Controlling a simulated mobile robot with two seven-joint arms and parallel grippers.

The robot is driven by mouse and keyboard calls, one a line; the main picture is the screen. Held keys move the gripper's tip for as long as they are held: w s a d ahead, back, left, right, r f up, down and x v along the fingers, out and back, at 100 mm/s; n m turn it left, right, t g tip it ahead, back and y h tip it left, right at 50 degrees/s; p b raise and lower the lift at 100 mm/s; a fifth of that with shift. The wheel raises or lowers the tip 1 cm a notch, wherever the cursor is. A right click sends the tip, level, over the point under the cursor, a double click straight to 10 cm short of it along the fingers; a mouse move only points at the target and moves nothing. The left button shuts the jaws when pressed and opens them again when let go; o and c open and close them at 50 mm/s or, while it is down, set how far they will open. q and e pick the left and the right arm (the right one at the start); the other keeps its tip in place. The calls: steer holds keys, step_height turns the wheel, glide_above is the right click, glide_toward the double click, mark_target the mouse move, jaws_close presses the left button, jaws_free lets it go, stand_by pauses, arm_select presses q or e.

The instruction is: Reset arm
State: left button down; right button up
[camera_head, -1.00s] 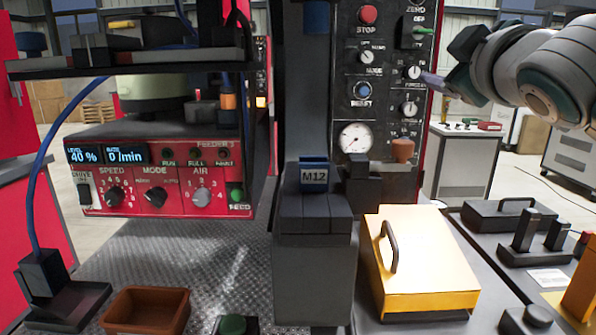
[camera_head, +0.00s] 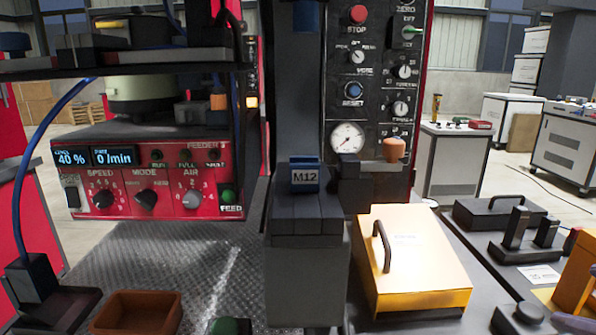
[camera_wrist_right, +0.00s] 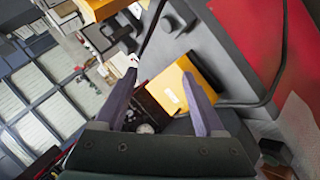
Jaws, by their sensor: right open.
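My right gripper (camera_wrist_right: 159,75) is open in the right wrist view, its two dark fingers spread with nothing held between them. In the head view only what looks like one of its purple-grey fingertips (camera_head: 578,323) shows at the lower right corner; the rest of that arm is out of the picture. The fingertip is well clear of the black control panel (camera_head: 382,100) with its red STOP button, blue RESET button and knobs. My left gripper is not in view.
The red feeder unit (camera_head: 150,178) reads 40 % and 0 /min. An M12 block (camera_head: 305,176) stands on the central grey post. A yellow handled box (camera_head: 415,265), black fixtures (camera_head: 525,240) and an orange block (camera_head: 580,275) are at right. A brown tray (camera_head: 137,312) sits front left.

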steer(key=s+a+f+m+g+y, duration=0.1)
steer(key=s+a+f+g, duration=0.15)
steer(key=s, duration=0.65)
steer(key=s+a+f+g, duration=0.1)
steer(key=s+f+g, duration=0.2)
steer(key=s, duration=0.6)
steer(key=a+f+m+y, duration=0.1)
steer(key=a+m+y, duration=0.25)
steer(key=a, duration=0.55)
step_height(320, 180, up, 48)
steer(key=p, duration=4.7)
steer(key=shift+f+p, duration=0.15)
steer(key=shift+p, duration=0.2)
steer(key=shift+d+g, duration=0.1)
steer(key=shift+g, duration=0.15)
